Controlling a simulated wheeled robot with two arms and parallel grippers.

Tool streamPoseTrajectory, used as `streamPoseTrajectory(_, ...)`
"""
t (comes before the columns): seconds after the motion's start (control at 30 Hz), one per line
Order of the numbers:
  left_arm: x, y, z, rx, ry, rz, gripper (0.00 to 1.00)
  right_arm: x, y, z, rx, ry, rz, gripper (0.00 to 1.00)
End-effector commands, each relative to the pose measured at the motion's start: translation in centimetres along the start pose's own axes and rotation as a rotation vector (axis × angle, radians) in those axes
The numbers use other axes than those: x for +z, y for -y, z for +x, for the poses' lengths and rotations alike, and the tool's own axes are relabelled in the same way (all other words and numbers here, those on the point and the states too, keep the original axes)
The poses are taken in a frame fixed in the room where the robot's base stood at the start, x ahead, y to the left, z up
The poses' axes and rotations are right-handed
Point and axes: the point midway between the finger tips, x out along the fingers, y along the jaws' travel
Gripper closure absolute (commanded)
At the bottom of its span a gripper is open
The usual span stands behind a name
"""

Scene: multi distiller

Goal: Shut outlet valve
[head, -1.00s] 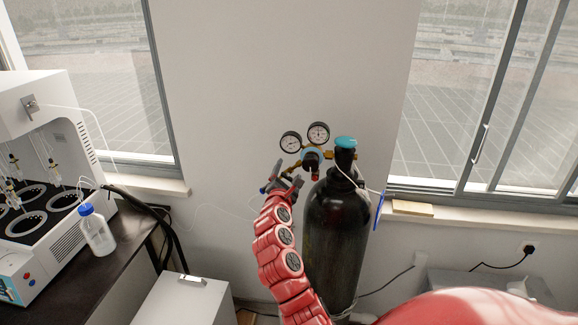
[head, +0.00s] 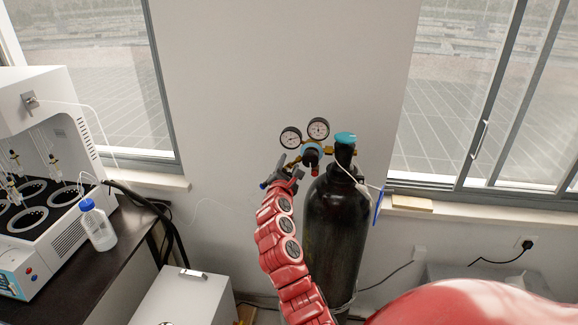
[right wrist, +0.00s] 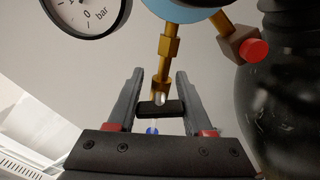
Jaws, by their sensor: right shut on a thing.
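The regulator (head: 311,155) with two round gauges sits on the neck of the black gas cylinder (head: 335,225). In the right wrist view, the outlet valve is a small black bar handle (right wrist: 161,108) below a brass pipe (right wrist: 168,50). My right gripper (right wrist: 160,76) has one finger on each side of this handle and is shut on it. In the head view my right gripper (head: 284,174) is at the regulator's left side, and it hides most of the valve there. My left gripper is not in view.
A red-ended knob (right wrist: 254,50) is close right of the gripper. A white instrument (head: 45,150) and a blue-capped bottle (head: 97,226) stand on the left bench.

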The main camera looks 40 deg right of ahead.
Motion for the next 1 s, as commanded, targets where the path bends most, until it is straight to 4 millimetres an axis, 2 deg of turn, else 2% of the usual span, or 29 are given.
streamPoseTrajectory(0.13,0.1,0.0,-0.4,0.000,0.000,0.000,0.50,-0.1,0.1,0.0,0.001,0.001,0.019,1.00)
streamPoseTrajectory(0.33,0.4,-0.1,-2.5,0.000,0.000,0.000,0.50,-0.2,0.1,0.0,0.004,0.004,0.193,1.00)
streamPoseTrajectory(0.67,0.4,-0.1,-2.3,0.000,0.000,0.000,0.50,0.2,-0.1,0.0,0.002,0.003,0.228,1.00)
streamPoseTrajectory(0.7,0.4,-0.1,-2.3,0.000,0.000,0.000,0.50,0.2,-0.1,0.0,0.002,0.003,0.227,0.42)
streamPoseTrajectory(0.83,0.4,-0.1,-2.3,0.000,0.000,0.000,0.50,0.1,-0.1,0.0,0.001,0.002,0.227,0.19)
streamPoseTrajectory(1.0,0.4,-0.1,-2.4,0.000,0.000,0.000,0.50,0.1,0.0,0.0,0.001,0.002,0.226,0.19)
